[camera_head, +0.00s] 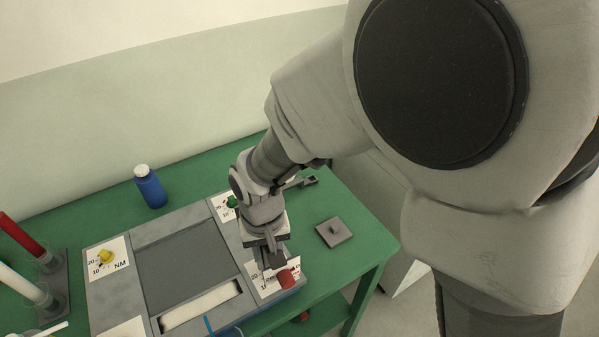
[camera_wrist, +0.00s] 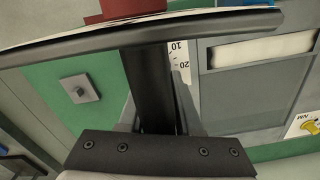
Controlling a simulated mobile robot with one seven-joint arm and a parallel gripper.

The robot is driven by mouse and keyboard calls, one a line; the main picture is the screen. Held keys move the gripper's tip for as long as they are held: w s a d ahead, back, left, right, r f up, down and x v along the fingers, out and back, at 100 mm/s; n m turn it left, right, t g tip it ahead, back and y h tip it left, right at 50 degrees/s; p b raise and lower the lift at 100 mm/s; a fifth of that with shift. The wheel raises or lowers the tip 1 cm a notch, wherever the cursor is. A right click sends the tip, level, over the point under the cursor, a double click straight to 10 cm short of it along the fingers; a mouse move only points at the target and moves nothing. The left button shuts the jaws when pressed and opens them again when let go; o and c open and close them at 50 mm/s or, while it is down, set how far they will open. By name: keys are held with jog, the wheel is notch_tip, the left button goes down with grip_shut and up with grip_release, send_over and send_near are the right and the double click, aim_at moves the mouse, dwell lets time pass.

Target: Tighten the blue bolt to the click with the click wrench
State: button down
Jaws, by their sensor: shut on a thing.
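My gripper (camera_head: 268,240) is over the right front part of the grey panel, pointing down. In the wrist view it is shut on a dark upright bar (camera_wrist: 150,85), which I take to be the click wrench. A wide dark crosspiece (camera_wrist: 150,38) with a pale edge spans the bar's far end. A red cylindrical part (camera_wrist: 130,8) shows beyond it; a red part (camera_head: 287,278) also shows just below my gripper in the head view. I cannot tell whether it belongs to the wrench. I cannot make out the blue bolt for certain; a thin blue piece (camera_head: 208,325) shows at the panel's front.
The grey panel (camera_head: 140,292) lies on the green table (camera_head: 200,165), with a yellow knob (camera_head: 106,257), a green knob (camera_head: 232,201) and number scales. A blue bottle (camera_head: 150,190) stands behind it. A grey square plate (camera_head: 333,232) lies right. Red and white cylinders stand left.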

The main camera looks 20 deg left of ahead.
jog(key=shift+m, duration=1.1)
jog(key=shift+r, duration=0.1)
jog(key=shift+m, duration=1.2)
jog(key=shift+m+p, duration=0.35)
jog(key=shift+m, duration=0.05)
jog(key=shift+w+m, duration=0.1)
jog(key=shift+m, duration=0.6)
jog(key=shift+m+p, duration=0.5)
jog(key=shift+m, duration=0.9)
